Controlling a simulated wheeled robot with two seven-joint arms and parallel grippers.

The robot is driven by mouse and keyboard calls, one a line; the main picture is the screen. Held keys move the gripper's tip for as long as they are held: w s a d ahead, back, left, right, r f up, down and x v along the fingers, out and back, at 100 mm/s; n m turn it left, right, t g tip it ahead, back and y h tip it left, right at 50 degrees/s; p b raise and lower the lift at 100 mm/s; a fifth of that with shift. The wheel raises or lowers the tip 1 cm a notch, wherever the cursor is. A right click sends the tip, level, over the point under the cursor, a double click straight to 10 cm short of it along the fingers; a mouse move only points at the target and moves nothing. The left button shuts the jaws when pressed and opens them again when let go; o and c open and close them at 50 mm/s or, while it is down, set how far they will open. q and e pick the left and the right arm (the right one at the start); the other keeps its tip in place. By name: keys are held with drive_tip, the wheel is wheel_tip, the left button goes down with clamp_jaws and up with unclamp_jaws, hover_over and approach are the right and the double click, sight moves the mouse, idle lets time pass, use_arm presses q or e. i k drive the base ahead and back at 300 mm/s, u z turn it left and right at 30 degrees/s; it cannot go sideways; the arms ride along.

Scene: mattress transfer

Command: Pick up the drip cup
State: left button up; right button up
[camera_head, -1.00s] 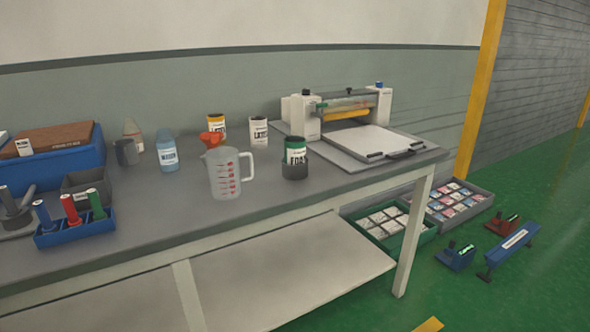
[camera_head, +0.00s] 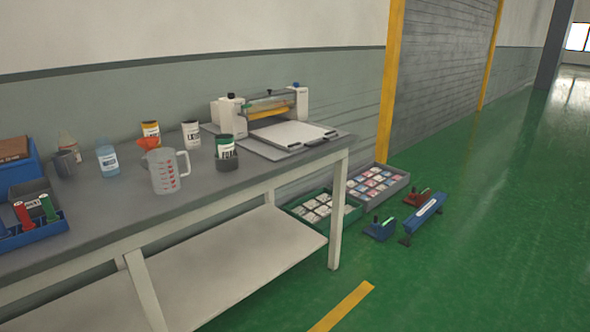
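No object is plainly marked as the drip cup. A small dark grey cup (camera_head: 66,163) stands upright at the left of the workbench, beside a clear bottle with an orange tip. A low dark cup-like holder (camera_head: 228,164) surrounds the bottom of a green-and-white can (camera_head: 226,147) near the bench's middle right. I cannot tell which of these is the drip cup. A clear measuring jug (camera_head: 166,175) with red marks stands left of the can. Neither of my grippers is in view.
The workbench (camera_head: 130,215) also holds a blue-capped bottle (camera_head: 107,160), an orange funnel (camera_head: 149,143), other cans, blue trays at left and a press machine (camera_head: 268,115). Crates (camera_head: 377,185) and small tools stand on the floor beyond the bench. Green floor (camera_head: 470,260) is open at right.

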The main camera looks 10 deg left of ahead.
sight(230, 164)
drive_tip(key=z, duration=0.4)
drive_tip(key=i, duration=1.05)
drive_tip(key=u, duration=0.65)
drive_tip(key=i, duration=1.35)
drive_tip(key=u, duration=1.55)
drive_tip(key=i, duration=0.25)
drive_tip(key=u, duration=0.15)
drive_tip(key=k, duration=0.15)
drive_tip(key=z, duration=0.05)
